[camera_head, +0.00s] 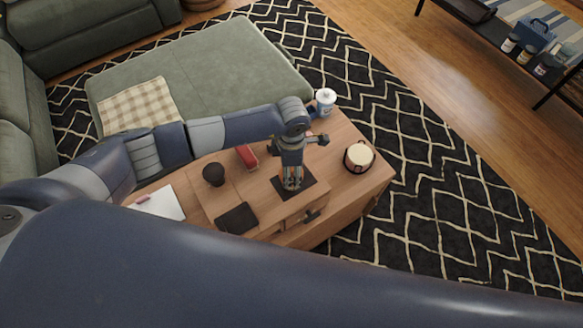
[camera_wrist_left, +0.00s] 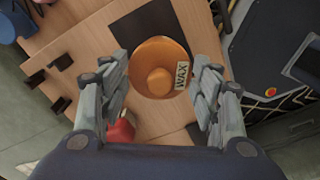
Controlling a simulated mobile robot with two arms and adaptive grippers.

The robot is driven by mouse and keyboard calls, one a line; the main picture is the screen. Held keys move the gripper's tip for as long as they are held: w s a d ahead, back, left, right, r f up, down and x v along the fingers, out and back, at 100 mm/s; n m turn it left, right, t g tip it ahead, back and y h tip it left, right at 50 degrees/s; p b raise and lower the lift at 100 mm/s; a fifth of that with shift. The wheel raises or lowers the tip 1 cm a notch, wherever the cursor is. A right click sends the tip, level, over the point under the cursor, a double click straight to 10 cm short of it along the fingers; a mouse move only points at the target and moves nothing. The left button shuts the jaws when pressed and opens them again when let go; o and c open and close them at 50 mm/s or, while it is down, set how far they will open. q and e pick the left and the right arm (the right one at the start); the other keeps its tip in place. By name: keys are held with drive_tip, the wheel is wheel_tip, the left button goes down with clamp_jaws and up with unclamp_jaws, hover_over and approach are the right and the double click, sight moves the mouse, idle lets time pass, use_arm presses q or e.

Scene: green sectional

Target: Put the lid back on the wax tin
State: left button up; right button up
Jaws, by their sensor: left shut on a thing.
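My left gripper (camera_head: 292,186) points down over a dark square mat (camera_head: 307,184) on the wooden table (camera_head: 340,130). A pale label reading WAX (camera_wrist_left: 183,75) shows at the right side of the orange round shape. I cannot tell whether the label is on the lid or on the tin, as the tin's body is not clearly visible. My right gripper is out of view.
A red object (camera_head: 247,157), a dark ball-like object (camera_head: 214,174) and a black pad (camera_head: 237,218) are left of the gripper. A cream-topped round container (camera_head: 359,157) is at the right, and a white-topped cup (camera_head: 326,97) at the back corner. White paper (camera_head: 163,204) lies far left.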

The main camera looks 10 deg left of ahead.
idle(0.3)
use_arm(q)
drive_tip(key=o, duration=0.9)
drive_tip(key=o, duration=0.5)
drive_tip(key=shift+c, duration=0.2)
drive_tip(key=shift+r+p, duration=2.45)
drive_tip(key=shift+r, duration=1.05)
drive_tip(key=shift+c, duration=0.6)
